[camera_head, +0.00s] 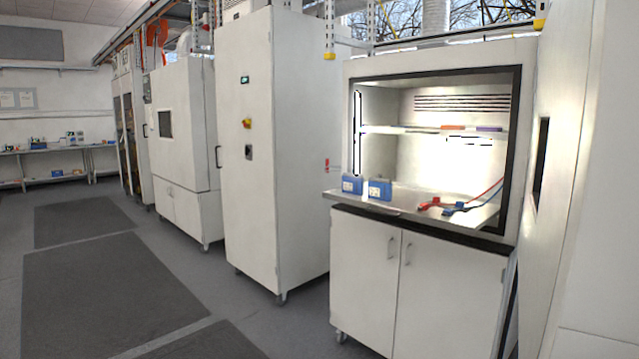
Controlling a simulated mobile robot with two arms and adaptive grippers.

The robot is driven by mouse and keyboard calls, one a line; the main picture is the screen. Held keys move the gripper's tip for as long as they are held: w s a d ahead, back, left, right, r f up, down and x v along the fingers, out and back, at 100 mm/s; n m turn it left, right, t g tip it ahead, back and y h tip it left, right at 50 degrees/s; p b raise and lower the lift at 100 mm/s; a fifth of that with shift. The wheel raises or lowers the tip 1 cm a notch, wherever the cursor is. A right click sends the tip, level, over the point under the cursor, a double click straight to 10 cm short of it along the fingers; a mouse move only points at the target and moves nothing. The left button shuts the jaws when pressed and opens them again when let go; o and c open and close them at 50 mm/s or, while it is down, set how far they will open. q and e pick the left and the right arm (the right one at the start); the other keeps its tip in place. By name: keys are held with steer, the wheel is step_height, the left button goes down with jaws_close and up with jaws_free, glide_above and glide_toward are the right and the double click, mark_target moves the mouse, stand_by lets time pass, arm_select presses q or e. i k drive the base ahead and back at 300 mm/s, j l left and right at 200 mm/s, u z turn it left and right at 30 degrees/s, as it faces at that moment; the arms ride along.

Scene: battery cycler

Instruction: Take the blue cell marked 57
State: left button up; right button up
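Two blue cells stand upright on the steel worktop (410,206) of the lit open cabinet. The left blue cell (352,185) is near the worktop's left end, and the other blue cell (380,189) stands just to its right with a small gap. Each has a pale label on its front. The marks are too small to read, so I cannot tell which is 57. Neither of my grippers is in view.
Red and blue clamps (450,207) with cables lie on the worktop's right part. A shelf (400,129) holds flat orange and purple items. A tall white cabinet (272,150) stands left of the bench. Floor with dark mats (110,290) is clear at left.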

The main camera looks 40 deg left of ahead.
mark_target(382, 192)
steer(key=i+j+u, duration=0.35)
steer(key=i+j, duration=0.15)
steer(key=j, duration=0.15)
steer(key=i+j+u, duration=0.35)
steer(key=i+j, duration=0.2)
